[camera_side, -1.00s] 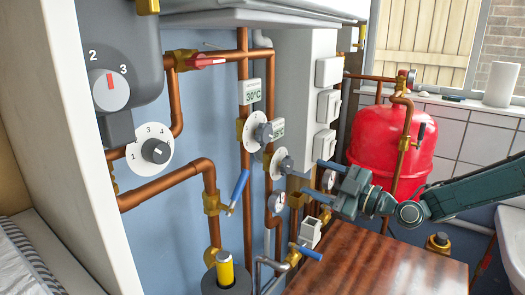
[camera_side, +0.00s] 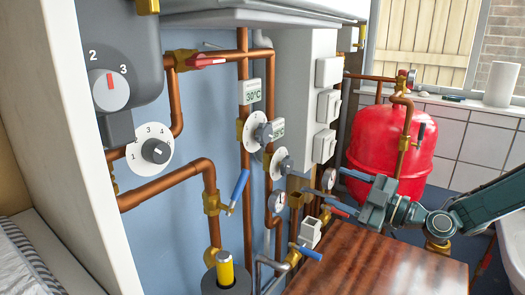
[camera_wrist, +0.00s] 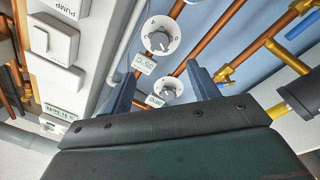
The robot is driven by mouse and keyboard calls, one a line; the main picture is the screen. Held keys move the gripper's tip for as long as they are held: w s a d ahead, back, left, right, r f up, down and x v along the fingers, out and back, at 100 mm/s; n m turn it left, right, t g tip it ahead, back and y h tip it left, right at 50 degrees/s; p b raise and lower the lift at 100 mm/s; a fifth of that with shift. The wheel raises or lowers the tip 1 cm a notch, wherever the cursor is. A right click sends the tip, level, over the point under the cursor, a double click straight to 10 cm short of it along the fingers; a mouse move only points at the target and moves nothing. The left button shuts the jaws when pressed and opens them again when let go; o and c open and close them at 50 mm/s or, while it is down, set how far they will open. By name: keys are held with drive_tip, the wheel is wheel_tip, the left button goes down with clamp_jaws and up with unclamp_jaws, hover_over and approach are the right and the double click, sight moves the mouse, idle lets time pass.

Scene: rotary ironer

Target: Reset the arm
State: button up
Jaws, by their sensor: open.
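My gripper (camera_side: 323,182) is in the right half of the side view, above the wooden worktop (camera_side: 375,270) and pointing left toward the pipe wall. Its two dark blue-grey fingers are apart with nothing between them. The fingers also show in the wrist view (camera_wrist: 160,77), on either side of a white dial (camera_wrist: 168,90) on the blue wall. The gripper looks clear of the dials, though its exact distance from the pipes behind it cannot be told.
Copper pipes and blue-handled valves (camera_side: 239,187) fill the wall on the left. White switches (camera_side: 324,146) sit on the grey column. A red tank (camera_side: 385,150) stands behind my arm. A yellow-capped part (camera_side: 224,270) stands low at front. Space above the worktop is open.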

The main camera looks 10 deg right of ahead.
drive_tip(key=shift+s+r, duration=0.1)
drive_tip(key=shift+r, duration=0.05)
drive_tip(key=s+d+r+m+g+h, duration=0.1)
drive_tip(key=s+d+r+g+h, duration=0.1)
drive_tip(key=s+r+g, duration=0.3)
drive_tip(key=s+d+r+m+h, duration=0.1)
drive_tip(key=s+d+r+h, duration=0.1)
drive_tip(key=s, duration=0.6)
drive_tip(key=s+d+m+g+h, duration=0.1)
drive_tip(key=s+d+m+h, duration=0.2)
drive_tip(key=s, duration=0.6)
drive_tip(key=s+d+f+m+g+h, duration=0.1)
drive_tip(key=s+d+m+h, duration=0.2)
drive_tip(key=s+d+m, duration=0.4)
drive_tip(key=s+d+m+g+h, duration=0.1)
drive_tip(key=s+d+m, duration=0.4)
drive_tip(key=s, duration=0.6)
drive_tip(key=shift+s+d+f+g+h, duration=0.15)
drive_tip(key=shift+d+f+g+h, duration=0.2)
drive_tip(key=shift+d+h, duration=0.65)
drive_tip(key=shift+d, duration=0.1)
